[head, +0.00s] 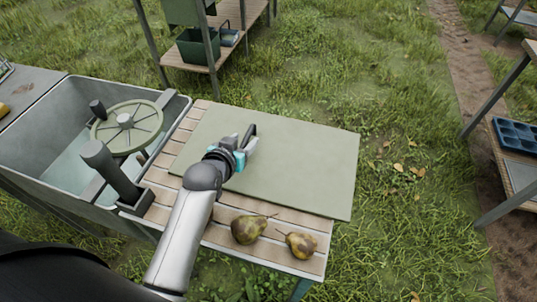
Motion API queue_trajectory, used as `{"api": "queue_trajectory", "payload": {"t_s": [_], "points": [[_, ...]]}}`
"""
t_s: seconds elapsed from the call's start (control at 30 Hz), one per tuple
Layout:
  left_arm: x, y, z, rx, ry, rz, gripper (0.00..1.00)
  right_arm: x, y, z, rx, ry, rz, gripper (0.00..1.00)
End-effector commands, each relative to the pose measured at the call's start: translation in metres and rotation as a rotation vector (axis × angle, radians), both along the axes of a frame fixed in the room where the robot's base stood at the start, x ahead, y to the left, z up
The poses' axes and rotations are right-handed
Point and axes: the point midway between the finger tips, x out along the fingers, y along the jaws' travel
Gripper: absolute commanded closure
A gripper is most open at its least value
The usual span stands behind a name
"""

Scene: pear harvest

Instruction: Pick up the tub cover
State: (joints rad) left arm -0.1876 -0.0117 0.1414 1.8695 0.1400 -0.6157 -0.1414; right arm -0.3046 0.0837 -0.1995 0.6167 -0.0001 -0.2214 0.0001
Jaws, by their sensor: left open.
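The tub cover looks to be the flat, pale green board (300,165) lying on the slatted wooden table beside the tub. My left gripper (249,141) is open over the left half of the board. A dark curved part shows at its fingers; I cannot tell whether it is a handle on the board or a finger. I also cannot tell whether the fingers touch the board. My right gripper is not in view.
The grey tub (38,150) at left holds a green spoked wheel (127,125) and a dark upright post (108,170). Two pears, one brownish green (248,229) and one smaller (301,245), lie on the table's front slats (215,235). Grass surrounds the table.

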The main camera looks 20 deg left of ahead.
Motion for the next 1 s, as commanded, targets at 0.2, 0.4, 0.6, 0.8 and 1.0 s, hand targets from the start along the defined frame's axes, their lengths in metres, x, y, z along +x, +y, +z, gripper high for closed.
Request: {"api": "queue_trajectory", "payload": {"t_s": [0.2,0.4,0.6,0.8,1.0], "points": [[0.012,0.001,-0.007,0.000,0.000,0.000,0.45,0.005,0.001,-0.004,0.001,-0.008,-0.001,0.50],[0.032,0.002,-0.018,0.000,-0.001,0.000,0.45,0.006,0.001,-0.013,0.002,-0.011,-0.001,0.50],[0.051,0.003,-0.029,0.000,0.000,0.000,0.45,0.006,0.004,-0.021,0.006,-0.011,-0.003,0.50],[0.056,0.003,-0.030,0.000,0.000,0.000,0.45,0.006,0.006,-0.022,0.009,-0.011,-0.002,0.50],[0.055,0.003,-0.030,0.000,0.000,0.000,0.53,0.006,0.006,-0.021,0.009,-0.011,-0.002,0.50]]}}
